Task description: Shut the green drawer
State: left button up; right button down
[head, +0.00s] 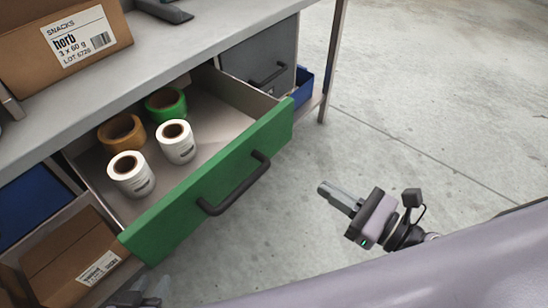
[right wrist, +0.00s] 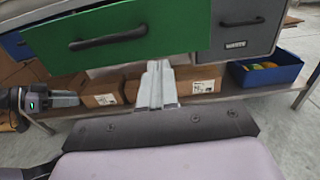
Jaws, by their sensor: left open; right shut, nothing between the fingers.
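The green drawer (head: 215,190) is pulled out of the workbench, and its black bar handle (head: 235,184) is on the front. Inside are two white rolls (head: 131,174), a brown roll (head: 122,132) and a green roll (head: 166,104). My right gripper (head: 323,189) is shut and empty, to the right of the drawer front and apart from it. In the right wrist view its fingers (right wrist: 158,68) show below the green front (right wrist: 130,35). My left gripper (head: 150,286) is open at the bottom edge, below the drawer's left end, partly cut off.
A grey closed drawer (head: 262,58) is right of the green one. A snack carton (head: 65,45) stands on the worktop (head: 190,38). Cartons (head: 75,258) and a blue bin (right wrist: 265,70) sit on the lower shelf. The concrete floor (head: 420,100) to the right is clear.

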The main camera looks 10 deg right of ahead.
aim_at(264, 149)
jog(key=p+x, duration=0.2)
jog(key=x, duration=1)
jog(key=shift+w+r+p, duration=0.1)
jog(key=shift+w+p, duration=0.1)
jog(key=shift+p, duration=0.2)
jog(key=shift+w+a, duration=0.45)
pick_arm(q)
notch_tip(264, 149, up, 3)
jog(key=shift+d+r, duration=0.1)
jog(key=shift+a, duration=0.2)
pick_arm(e)
jog(key=shift+w, duration=0.15)
